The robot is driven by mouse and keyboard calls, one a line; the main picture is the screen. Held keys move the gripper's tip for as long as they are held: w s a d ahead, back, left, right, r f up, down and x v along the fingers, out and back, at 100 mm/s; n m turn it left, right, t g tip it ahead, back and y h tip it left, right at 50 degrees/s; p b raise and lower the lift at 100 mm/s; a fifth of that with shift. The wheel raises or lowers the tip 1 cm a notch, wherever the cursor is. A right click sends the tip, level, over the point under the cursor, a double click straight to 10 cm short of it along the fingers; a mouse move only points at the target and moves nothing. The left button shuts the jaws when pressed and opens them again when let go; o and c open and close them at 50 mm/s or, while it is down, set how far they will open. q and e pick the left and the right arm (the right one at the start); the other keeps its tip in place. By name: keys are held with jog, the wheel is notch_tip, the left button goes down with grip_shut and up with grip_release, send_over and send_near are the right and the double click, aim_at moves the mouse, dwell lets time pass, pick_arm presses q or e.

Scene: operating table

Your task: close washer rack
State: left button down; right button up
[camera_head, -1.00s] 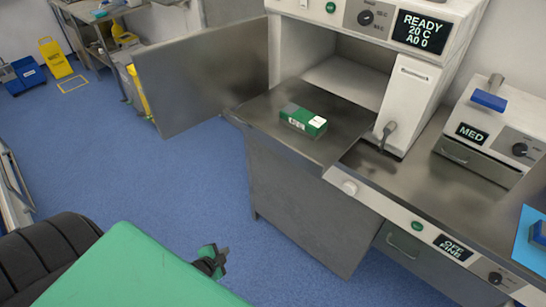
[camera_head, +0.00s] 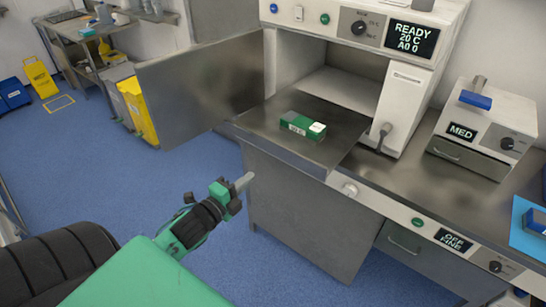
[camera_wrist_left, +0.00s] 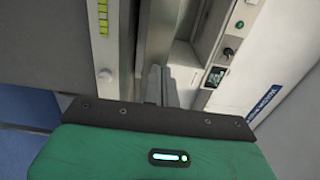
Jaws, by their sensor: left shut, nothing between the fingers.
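The white washer (camera_head: 376,62) has a dark display reading READY, 20 C, A0 0. Its metal door (camera_head: 200,85) stands open to the left of the chamber. The flat metal rack (camera_head: 262,119) sticks out of the chamber at the front. A green and white box (camera_head: 302,127) lies on it. My left gripper (camera_head: 246,181) is shut and empty. It is in front of the lower cabinet, lower in the picture than the rack and apart from it. Its closed fingers also show in the left wrist view (camera_wrist_left: 160,85). My right gripper is not in view.
A counter (camera_head: 398,183) with a MED unit (camera_head: 483,130) extends to the right. The grey cabinet (camera_head: 290,215) stands under the rack. A yellow bin (camera_head: 140,110) and a side table (camera_head: 90,35) stand at the back left. Blue floor is clear below the door.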

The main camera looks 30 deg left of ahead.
aim_at(279, 152)
pick_arm(q)
jog(key=w+p, duration=0.1)
jog(key=w, duration=0.3)
jog(key=w+p, duration=0.1)
jog(key=w, duration=0.2)
jog(key=w+d+p, duration=0.1)
jog(key=w, duration=0.3)
jog(key=shift+w, duration=0.3)
jog(key=shift+w, duration=0.15)
